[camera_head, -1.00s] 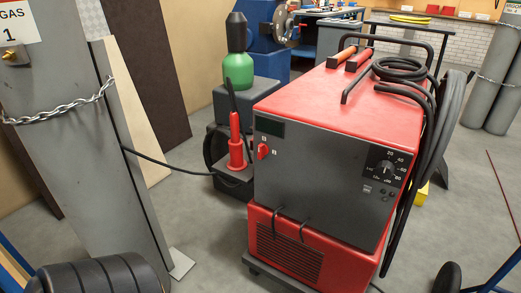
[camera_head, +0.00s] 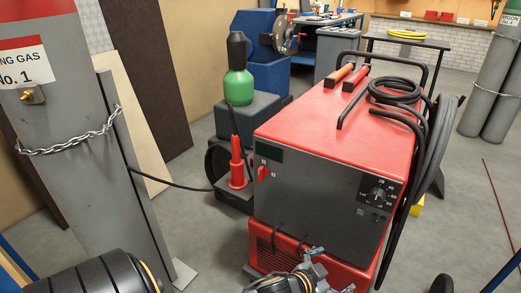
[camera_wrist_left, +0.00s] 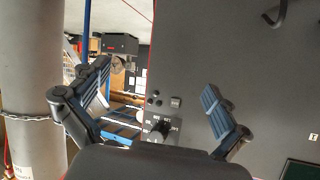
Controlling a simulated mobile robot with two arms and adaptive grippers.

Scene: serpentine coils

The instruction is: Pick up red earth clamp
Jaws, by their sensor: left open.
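Two short grips lie side by side on top of the red welding machine (camera_head: 310,115), an orange one (camera_head: 340,74) and a red one (camera_head: 356,83). A red upright tool (camera_head: 237,163) with a thin black part at its top stands on a dark box left of the machine. I cannot tell which of these red things is the earth clamp. My left gripper (camera_head: 328,268) is low in front of the machine's front panel. In the left wrist view it (camera_wrist_left: 157,90) is open and empty, with the grey panel (camera_wrist_left: 240,60) and its knob behind the fingers. My right gripper is out of view.
A grey gas cylinder (camera_head: 85,190) with a chain stands at the left. A green bottle (camera_head: 238,85) stands on a grey box behind the red tool. Black cables (camera_head: 412,115) hang over the machine's right side.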

